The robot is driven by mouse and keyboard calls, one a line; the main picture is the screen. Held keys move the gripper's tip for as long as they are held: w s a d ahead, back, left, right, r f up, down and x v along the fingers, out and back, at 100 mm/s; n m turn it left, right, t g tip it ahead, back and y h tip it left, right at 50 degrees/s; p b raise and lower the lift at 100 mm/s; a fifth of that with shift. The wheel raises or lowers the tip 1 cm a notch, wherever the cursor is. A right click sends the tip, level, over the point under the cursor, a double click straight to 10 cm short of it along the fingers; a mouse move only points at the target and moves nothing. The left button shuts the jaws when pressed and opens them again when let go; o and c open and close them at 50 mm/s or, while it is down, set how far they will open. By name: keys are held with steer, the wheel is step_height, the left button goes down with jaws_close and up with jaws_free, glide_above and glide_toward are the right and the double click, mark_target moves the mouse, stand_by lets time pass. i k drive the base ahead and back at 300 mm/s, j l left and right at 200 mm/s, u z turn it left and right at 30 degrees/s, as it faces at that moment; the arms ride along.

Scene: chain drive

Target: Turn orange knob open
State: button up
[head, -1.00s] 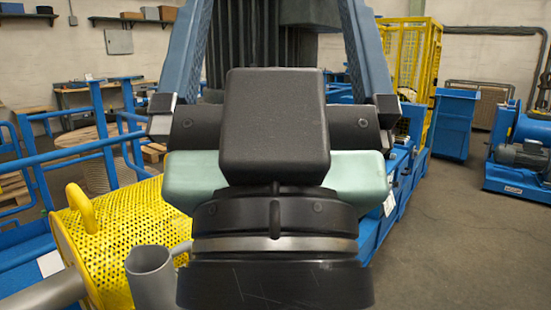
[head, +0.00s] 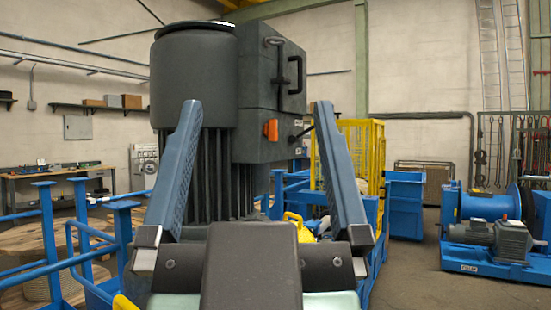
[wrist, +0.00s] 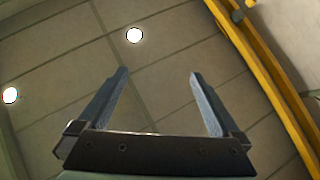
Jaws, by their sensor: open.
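The orange knob (head: 271,130) sits on the side face of a dark grey control box (head: 270,90), which is joined to a large ribbed motor (head: 195,120). My gripper (head: 255,105) is open, its two blue-grey fingers pointing up and spread wide. In the head view the knob appears between the fingers, closer to the right one; I cannot tell the distance in depth. The knob does not show in the wrist view.
A black handle (head: 295,75) and a small lever (head: 301,133) stick out of the box near the knob. Blue railings (head: 95,235) stand at left.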

mark_target(270, 130)
steer(key=i+l+u, duration=0.1)
steer(key=i+l, duration=0.25)
steer(key=i+l+u, duration=0.1)
steer(key=i+l, duration=0.2)
steer(key=i+l+u, duration=0.15)
steer(key=i+l, duration=0.15)
steer(key=l, duration=0.2)
steer(key=i+l+u, duration=0.1)
steer(key=i+l, duration=0.2)
steer(key=l, duration=0.15)
steer(key=i+l+u, duration=0.1)
steer(key=i+l, duration=0.15)
steer(key=l, duration=0.25)
steer(key=i+l+u, duration=0.1)
steer(key=i+l, duration=0.15)
steer(key=l, duration=0.2)
steer(key=i+l+u, duration=0.1)
steer(key=l, duration=0.45)
steer(key=i+l+u, duration=0.15)
steer(key=i+l, duration=0.2)
steer(key=l, duration=0.15)
